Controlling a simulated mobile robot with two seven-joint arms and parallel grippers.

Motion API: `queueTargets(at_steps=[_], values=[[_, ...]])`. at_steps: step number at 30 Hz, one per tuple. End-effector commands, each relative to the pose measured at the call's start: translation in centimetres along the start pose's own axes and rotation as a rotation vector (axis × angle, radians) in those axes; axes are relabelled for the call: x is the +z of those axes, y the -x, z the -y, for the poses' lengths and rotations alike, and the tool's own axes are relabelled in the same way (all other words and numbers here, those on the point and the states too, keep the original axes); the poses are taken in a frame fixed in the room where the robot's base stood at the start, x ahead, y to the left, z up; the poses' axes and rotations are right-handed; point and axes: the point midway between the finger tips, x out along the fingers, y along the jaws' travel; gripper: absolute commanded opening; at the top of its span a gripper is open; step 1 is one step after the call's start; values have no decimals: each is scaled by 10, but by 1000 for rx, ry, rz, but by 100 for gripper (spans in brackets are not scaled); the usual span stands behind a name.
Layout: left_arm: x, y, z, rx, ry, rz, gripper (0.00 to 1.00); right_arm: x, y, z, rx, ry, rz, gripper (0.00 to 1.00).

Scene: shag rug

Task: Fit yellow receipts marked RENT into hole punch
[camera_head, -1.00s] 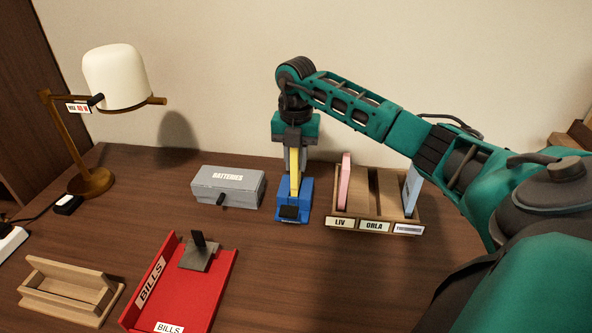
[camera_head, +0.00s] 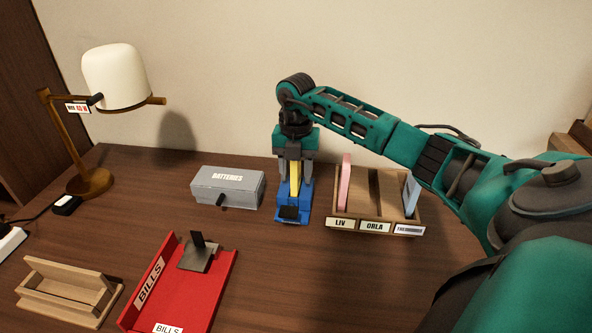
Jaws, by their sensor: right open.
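The yellow receipts (camera_head: 295,174) stand upright in the blue hole punch (camera_head: 292,213) at the middle of the desk. The RENT mark cannot be read from here. My right gripper (camera_head: 294,183) is directly above the punch, pointing down. Its fingers are open, one on each side of the yellow receipts. The receipts' upper end lies between the fingers, and their lower end meets the punch. My left gripper is not in view.
A grey BATTERIES box (camera_head: 228,188) stands just left of the punch. A wooden sorter (camera_head: 375,222) with a pink and a blue item stands to the right. A red BILLS tray (camera_head: 190,290), a wooden holder (camera_head: 68,295) and a lamp (camera_head: 90,183) are left.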

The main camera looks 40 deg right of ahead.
Motion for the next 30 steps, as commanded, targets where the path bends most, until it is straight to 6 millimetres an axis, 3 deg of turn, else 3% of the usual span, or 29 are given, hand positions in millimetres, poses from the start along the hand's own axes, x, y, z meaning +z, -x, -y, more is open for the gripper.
queueTargets(at_steps=[5,8,15,21,30], values=[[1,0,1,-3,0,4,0,0,7,0,1,0,1,47],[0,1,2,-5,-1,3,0,1,21,0,3,-1,3,47],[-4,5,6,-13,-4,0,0,1,74,-1,4,0,4,47],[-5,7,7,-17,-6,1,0,0,108,0,2,0,2,47],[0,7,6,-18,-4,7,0,0,124,0,0,0,0,47]])
